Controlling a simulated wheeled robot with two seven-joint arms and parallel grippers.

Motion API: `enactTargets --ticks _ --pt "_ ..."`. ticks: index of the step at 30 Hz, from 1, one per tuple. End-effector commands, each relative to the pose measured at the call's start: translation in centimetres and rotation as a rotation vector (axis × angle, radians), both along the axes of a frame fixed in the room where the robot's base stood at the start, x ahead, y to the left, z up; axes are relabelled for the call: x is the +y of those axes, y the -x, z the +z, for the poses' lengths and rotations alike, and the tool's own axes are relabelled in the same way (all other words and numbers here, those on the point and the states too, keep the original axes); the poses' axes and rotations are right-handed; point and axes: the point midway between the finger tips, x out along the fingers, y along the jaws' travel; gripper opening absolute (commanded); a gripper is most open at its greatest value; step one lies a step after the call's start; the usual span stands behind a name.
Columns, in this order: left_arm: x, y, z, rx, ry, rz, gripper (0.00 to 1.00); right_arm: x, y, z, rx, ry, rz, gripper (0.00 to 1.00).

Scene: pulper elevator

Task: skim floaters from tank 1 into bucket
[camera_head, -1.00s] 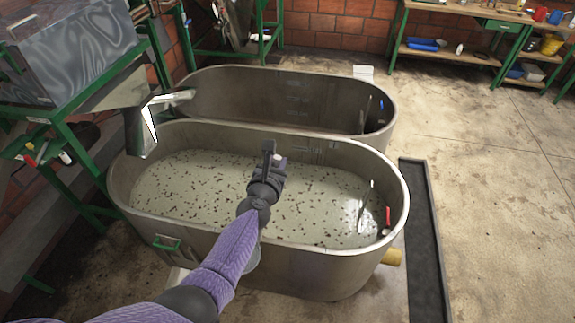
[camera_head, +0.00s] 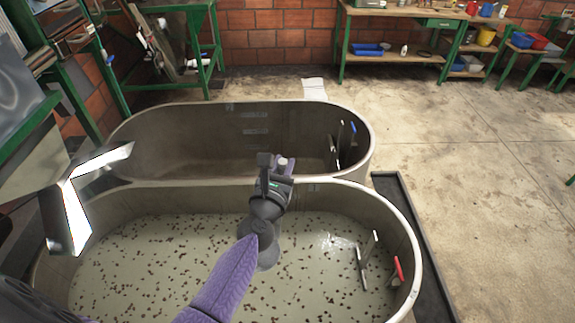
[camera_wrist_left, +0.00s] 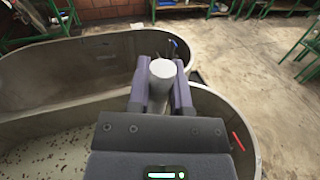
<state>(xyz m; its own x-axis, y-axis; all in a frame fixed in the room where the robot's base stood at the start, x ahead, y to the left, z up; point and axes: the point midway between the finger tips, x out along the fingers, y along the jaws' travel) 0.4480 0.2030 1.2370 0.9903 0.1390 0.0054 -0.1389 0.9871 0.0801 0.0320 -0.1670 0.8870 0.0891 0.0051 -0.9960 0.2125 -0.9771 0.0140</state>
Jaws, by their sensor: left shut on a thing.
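The near tank (camera_head: 408,225), a grey oval tub, holds pale cloudy liquid with many small dark floaters (camera_head: 190,252). My left gripper (camera_head: 275,165) is over this tank, near its far rim. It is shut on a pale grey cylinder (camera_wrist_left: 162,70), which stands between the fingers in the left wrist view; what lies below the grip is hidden. The far tank (camera_head: 245,108) stands behind, with no floaters visible in it. I cannot read a tank number or pick out the task's bucket. My right gripper is not in view.
A red-handled tool (camera_head: 398,268) and a thin metal piece (camera_head: 363,262) are at the near tank's right end. A shiny metal chute (camera_head: 72,210) juts in at the left. A dark floor channel (camera_head: 408,200) runs along the right.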

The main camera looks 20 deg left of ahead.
Motion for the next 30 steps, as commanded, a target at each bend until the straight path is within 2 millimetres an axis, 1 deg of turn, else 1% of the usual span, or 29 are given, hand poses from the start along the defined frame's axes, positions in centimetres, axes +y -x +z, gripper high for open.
enactTargets --ticks 1,6,30 --pt "0.0 0.0 -0.8 -0.001 -0.001 0.000 0.00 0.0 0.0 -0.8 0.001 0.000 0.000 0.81" --pt "0.0 0.0 -3.3 0.000 -0.001 0.001 0.00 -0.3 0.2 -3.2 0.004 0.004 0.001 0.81" --pt "0.0 0.0 -14.3 0.001 -0.002 -0.001 0.00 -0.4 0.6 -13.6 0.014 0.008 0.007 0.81"
